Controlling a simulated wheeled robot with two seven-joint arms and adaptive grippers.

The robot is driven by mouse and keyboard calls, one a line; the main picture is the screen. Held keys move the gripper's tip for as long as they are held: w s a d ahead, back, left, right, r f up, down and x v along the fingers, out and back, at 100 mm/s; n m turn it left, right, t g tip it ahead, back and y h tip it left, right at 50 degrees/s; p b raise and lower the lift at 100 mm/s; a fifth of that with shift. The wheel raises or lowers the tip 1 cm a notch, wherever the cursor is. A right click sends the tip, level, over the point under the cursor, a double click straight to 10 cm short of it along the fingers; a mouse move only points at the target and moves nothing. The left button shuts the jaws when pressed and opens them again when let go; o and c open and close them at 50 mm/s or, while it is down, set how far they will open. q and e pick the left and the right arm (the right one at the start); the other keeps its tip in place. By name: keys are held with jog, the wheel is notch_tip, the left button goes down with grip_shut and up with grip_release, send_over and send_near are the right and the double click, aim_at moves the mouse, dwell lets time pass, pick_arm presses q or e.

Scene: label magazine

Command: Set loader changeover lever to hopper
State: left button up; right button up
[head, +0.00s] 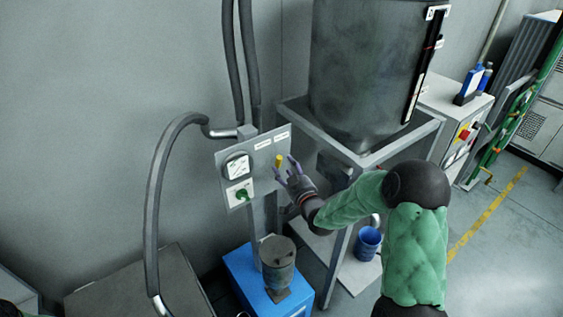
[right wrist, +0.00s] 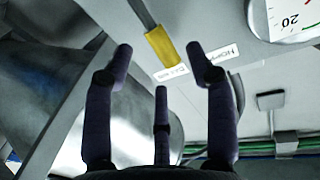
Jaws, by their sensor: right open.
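The changeover lever, with a yellow grip (head: 278,161), is on the grey control panel (head: 231,157), right of the gauge. In the right wrist view the yellow grip (right wrist: 160,47) sits at the end of a grey rod, beyond and between my fingertips. Two white labels are on the panel above the lever in the head view; the label (right wrist: 222,54) in the wrist view appears to read "Hopper". My right gripper (head: 285,166) is open and empty, close in front of the lever; I see no clear contact. My left gripper is out of view.
A round gauge (head: 237,168) and a green knob (head: 242,194) share the panel. A large metal hopper (head: 360,75) on a grey frame (head: 398,150) stands right of it. A blue box (head: 250,283) is below, and a blue bucket (head: 368,243) is under the frame.

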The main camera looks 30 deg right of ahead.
aim_at(278, 168)
jog(key=shift+w+d, duration=0.2)
jog(key=shift+w, duration=1.65)
grip_shut()
